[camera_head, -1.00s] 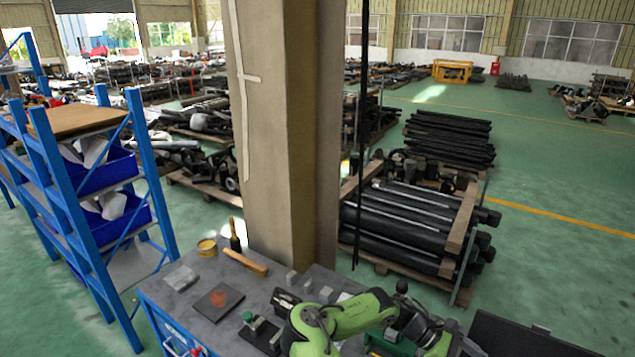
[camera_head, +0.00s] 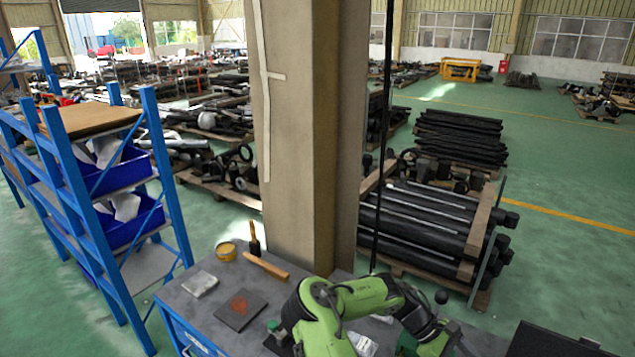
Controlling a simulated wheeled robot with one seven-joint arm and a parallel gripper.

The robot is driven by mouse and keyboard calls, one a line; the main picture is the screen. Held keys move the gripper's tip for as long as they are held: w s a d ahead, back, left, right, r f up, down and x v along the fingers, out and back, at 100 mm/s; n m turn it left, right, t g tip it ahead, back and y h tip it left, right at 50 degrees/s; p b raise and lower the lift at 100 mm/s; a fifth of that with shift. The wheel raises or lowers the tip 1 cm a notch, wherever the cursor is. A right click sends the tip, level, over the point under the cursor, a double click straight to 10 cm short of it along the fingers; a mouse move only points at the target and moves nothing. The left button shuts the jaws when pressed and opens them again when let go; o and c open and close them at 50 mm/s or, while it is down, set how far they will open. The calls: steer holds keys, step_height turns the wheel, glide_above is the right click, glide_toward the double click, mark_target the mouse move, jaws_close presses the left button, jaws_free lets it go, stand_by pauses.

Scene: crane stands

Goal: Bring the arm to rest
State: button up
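My green arm (camera_head: 365,297) is folded low over the right part of the grey workbench (camera_head: 205,318), at the bottom of the head view. It bends over at its top and its far part (camera_head: 428,328) slopes down to the right, to the lower edge of the picture. My gripper's fingers cannot be made out; they lie below the edge or behind the arm. No held object shows.
The bench holds a dark plate with a reddish patch (camera_head: 240,310), a yellow tin (camera_head: 226,252), a brush (camera_head: 254,240) and a wooden-handled tool (camera_head: 266,266). A pillar (camera_head: 300,150) rises behind. A blue rack (camera_head: 75,165) stands left, pallets of black bars (camera_head: 425,222) right.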

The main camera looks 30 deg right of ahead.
steer(key=w+a+r+m+t+y+b, duration=0.2)
steer(key=w+a+r+t+y, duration=0.15)
steer(key=a, duration=0.65)
steer(key=w+a+r+m+t+y+b, duration=0.25)
steer(key=w+a+t, duration=0.2)
steer(key=a, duration=0.55)
steer(key=s+a+r+t+b, duration=0.2)
steer(key=s+a+r+t, duration=0.1)
steer(key=s+a+r, duration=0.1)
steer(key=s+a+r+t+h+b, duration=0.1)
steer(key=s+a+r+t, duration=0.3)
steer(key=a, duration=0.5)
steer(key=s+b, duration=0.1)
steer(key=s, duration=0.1)
steer(key=shift+s+a+r+t, duration=0.25)
steer(key=shift+s+t, duration=0.05)
steer(key=shift+s, duration=0.05)
